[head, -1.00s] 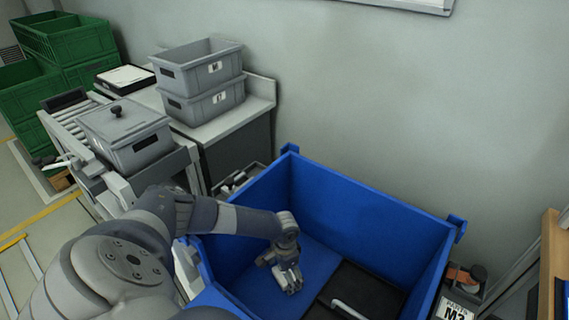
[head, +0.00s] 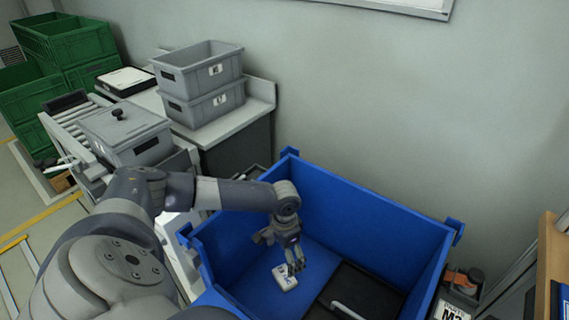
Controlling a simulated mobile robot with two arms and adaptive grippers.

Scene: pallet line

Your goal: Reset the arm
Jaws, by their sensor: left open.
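My left arm reaches in from the left over the large blue bin. My left gripper (head: 294,266) is open inside the blue bin (head: 365,215), pointing down. A small white object with dark marks (head: 285,277) lies on the bin floor just below the fingertips; I cannot tell whether the fingers touch it. My right gripper is not in view.
A black lid-like panel with a light handle (head: 362,292) lies in the bin's right part. A grey lidded box (head: 127,135) stands on the roller conveyor at left. Two stacked grey totes (head: 200,80) stand on the counter behind. Green crates (head: 65,45) are at far left.

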